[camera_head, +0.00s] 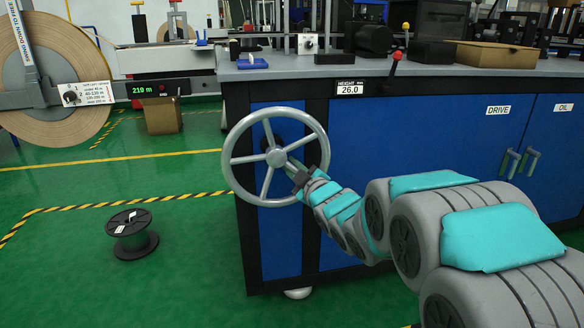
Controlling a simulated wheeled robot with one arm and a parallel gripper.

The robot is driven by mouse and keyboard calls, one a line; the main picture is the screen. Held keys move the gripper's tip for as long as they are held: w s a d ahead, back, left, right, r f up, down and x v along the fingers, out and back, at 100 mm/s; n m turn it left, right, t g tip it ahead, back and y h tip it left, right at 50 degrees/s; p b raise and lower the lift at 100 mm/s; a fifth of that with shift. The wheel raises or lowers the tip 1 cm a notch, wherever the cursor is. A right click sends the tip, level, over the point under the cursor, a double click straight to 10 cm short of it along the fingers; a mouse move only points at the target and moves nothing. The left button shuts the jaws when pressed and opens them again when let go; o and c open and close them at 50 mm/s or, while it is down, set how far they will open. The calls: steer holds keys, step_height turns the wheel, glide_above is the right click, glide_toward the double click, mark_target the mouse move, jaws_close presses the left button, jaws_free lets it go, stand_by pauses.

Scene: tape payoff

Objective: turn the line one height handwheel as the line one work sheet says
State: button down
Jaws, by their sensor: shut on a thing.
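The grey spoked handwheel (233,178) is mounted upright on the front left of the blue machine cabinet. My gripper (292,172) reaches in from the right and is shut on the handwheel, at a spoke or grip right of the hub. The jaws are small and partly hidden by my wrist. The height readout (349,88) above and right of the wheel reads "HEIGHT mm 26.0". No sheet clearly marked as the line one work sheet can be made out.
The cabinet (400,140) has doors labelled DRIVE and OIL. A black spool (131,240) stands on the green floor at left. A large tape roll (60,120) with a "219 m" display (155,89) is at upper left. A red-knobbed lever (397,56) stands at the tabletop edge.

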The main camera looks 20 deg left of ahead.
steer(key=shift+s+a+f, duration=0.1)
steer(key=shift+s+a+f+m+t, duration=0.3)
steer(key=shift+a+m, duration=0.2)
steer(key=shift+m, duration=0.85)
steer(key=shift+s+a+f+m+t, duration=0.2)
steer(key=shift+s+a+m+t, duration=0.2)
steer(key=shift+m, duration=1)
steer(key=shift+s+a+f+m+t, duration=0.25)
steer(key=shift+a+m, duration=0.3)
steer(key=shift+m, duration=0.8)
steer(key=c, duration=0.8)
jaws_free()
steer(key=v, duration=0.7)
steer(key=shift+s+d+p, duration=0.2)
steer(key=shift+d+p, duration=0.05)
steer(key=shift+p, duration=0.2)
